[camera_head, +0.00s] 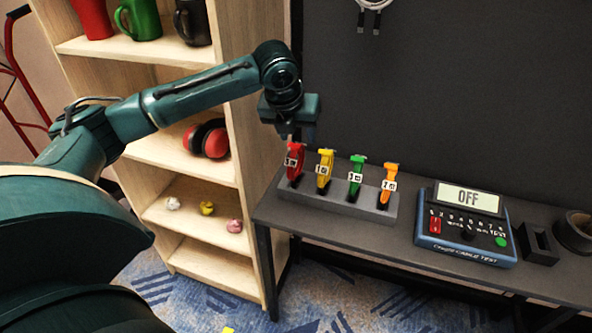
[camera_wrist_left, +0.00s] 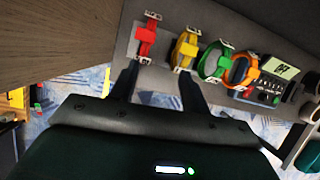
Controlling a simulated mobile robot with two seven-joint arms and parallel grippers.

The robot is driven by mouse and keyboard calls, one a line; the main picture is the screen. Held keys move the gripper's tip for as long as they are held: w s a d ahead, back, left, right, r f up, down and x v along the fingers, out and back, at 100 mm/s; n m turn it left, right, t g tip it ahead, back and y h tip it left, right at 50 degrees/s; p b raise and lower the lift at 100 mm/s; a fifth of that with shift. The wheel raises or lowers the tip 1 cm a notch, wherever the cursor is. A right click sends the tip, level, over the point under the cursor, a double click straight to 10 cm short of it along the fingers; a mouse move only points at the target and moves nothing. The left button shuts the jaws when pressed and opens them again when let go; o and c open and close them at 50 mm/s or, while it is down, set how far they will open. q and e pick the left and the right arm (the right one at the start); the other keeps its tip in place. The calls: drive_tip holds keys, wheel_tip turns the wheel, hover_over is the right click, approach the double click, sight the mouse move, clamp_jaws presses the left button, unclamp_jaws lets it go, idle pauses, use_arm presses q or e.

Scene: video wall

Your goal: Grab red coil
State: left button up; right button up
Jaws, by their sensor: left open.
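The red coil (camera_head: 294,162) stands upright at the left end of a grey holder (camera_head: 345,206) on the dark table, with a white label on it. It also shows in the left wrist view (camera_wrist_left: 147,36), at the top, a little left of the middle and beyond the fingertips. My left gripper (camera_head: 297,135) hangs just above the red coil in the head view and is open. In the left wrist view its two dark fingers (camera_wrist_left: 158,78) are spread with nothing between them. My right gripper is in neither view.
Yellow (camera_head: 324,170), green (camera_head: 356,174) and orange (camera_head: 388,184) coils stand to the right in the same holder. A cable tester (camera_head: 465,225) reading OFF sits further right. A wooden shelf (camera_head: 255,150) stands close on the left; a dark panel (camera_head: 450,90) rises behind the table.

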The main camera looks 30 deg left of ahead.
sight(295, 147)
use_arm(q)
drive_tip(key=shift+m+g, duration=0.3)
drive_tip(key=shift+m, duration=0.2)
drive_tip(key=a+f, duration=0.1)
drive_tip(key=w+a+f, duration=0.1)
drive_tip(key=f, duration=0.1)
drive_tip(key=w+a+f, duration=0.1)
drive_tip(key=shift+w+f+b, duration=0.1)
drive_tip(key=shift+f+b, duration=0.25)
drive_tip(key=shift+b, duration=0.05)
drive_tip(key=shift+w+x, duration=0.1)
drive_tip(key=shift+x, duration=1.35)
drive_tip(key=shift+w+x, duration=0.15)
drive_tip(key=shift+x, duration=1.35)
drive_tip(key=shift+r, duration=0.1)
drive_tip(key=shift+y, duration=0.3)
drive_tip(key=c, duration=1)
